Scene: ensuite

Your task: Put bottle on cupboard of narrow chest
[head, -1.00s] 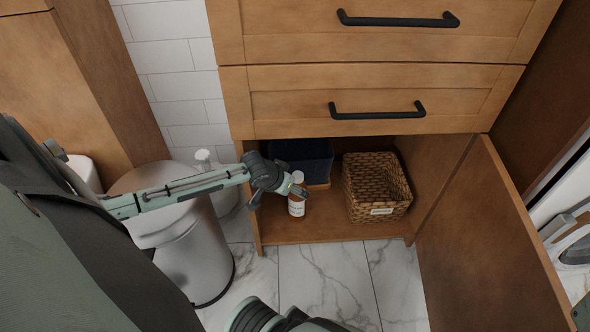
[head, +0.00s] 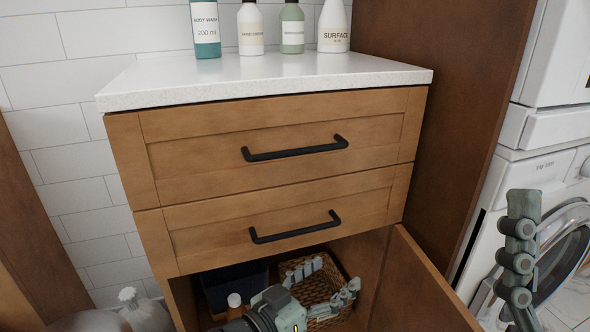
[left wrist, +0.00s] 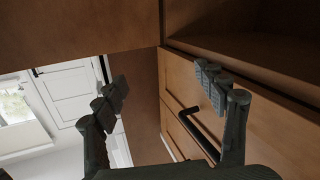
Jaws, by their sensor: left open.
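A small bottle (head: 234,306) with a brown cap stands inside the open lower cupboard (head: 180,292) of the narrow wooden chest (head: 265,190). The lower part of the bottle is partly hidden by my left arm. My left gripper (head: 329,282) is open and apart from the bottle, to its right, in front of the basket. In the left wrist view, its fingers (left wrist: 163,88) are spread with nothing between them. My right gripper (head: 519,262) shows at the right edge, in front of the washing machine, and its opening is not clear.
A wicker basket (head: 312,288) and a dark blue bin (head: 225,284) are in the cupboard. The cupboard door (head: 425,290) stands open to the right. Several bottles stand on the white top (head: 270,78). Both drawers above are shut. A washing machine (head: 540,190) is at the right.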

